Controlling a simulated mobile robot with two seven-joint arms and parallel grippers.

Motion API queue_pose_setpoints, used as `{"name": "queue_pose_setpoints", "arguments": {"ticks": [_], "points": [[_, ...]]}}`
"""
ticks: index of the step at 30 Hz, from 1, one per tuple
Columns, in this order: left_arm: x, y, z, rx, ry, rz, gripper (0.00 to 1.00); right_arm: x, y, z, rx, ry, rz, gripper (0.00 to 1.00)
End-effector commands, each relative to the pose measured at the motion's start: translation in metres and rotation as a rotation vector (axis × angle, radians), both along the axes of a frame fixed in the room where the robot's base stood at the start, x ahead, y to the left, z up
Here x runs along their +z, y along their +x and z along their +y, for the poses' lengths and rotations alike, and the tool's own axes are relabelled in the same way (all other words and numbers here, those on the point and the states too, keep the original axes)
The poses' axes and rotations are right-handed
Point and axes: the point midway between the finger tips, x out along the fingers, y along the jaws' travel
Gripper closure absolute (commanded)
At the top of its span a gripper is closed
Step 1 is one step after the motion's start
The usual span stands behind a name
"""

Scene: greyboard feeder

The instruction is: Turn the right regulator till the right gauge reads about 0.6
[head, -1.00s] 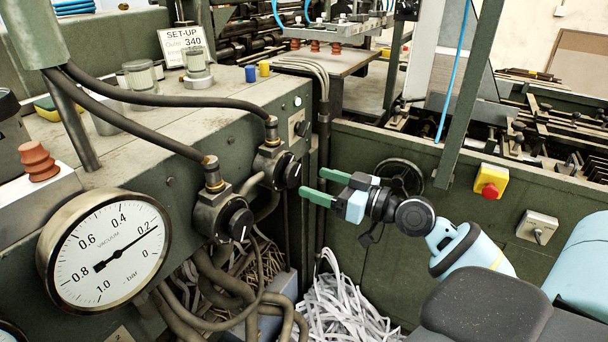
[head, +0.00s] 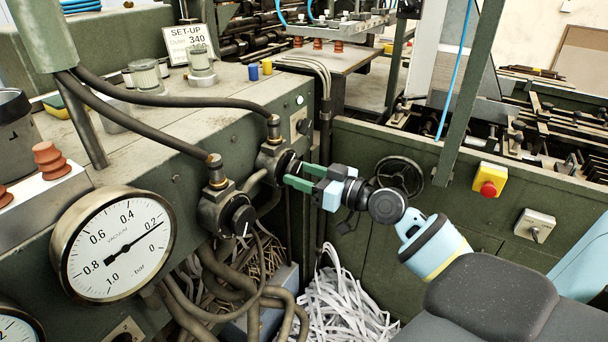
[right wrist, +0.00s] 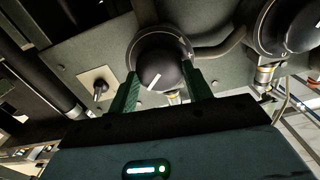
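The right regulator (head: 271,163) is on the green machine front, with a black knob that also shows in the right wrist view (right wrist: 160,68), a white mark on its face. My right gripper (head: 291,173) has its green fingers on either side of this knob; they look open, and I cannot tell whether they touch it. The right wrist view shows the fingers (right wrist: 163,88) left and right of the knob. The larger round vacuum gauge (head: 88,269), the right one of two, has its needle slightly below 0.2. My left gripper is not in view.
The left regulator (head: 237,219) sits nearer, left of my right gripper. Another gauge (head: 12,328) is cut off at the lower left. Hoses and shredded paper (head: 340,310) lie below. A handwheel (head: 400,177) and a red stop button (head: 488,188) are to the right.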

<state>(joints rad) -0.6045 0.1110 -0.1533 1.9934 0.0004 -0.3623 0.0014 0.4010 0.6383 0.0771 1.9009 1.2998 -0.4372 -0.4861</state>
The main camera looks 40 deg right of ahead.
Motion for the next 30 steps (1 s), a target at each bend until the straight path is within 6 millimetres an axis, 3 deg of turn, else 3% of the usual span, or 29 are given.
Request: {"name": "queue_pose_setpoints", "arguments": {"ticks": [3, 14, 30], "points": [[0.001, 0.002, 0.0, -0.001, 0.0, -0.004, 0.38, 0.0, 0.0, 0.0, 0.0, 0.0, 0.0, 0.73], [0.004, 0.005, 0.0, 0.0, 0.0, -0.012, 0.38, 0.001, 0.0, 0.0, 0.0, 0.059, 0.023, 0.73], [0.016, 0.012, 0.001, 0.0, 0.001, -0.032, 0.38, 0.003, 0.001, -0.001, -0.001, 0.47, 0.189, 0.73]]}}
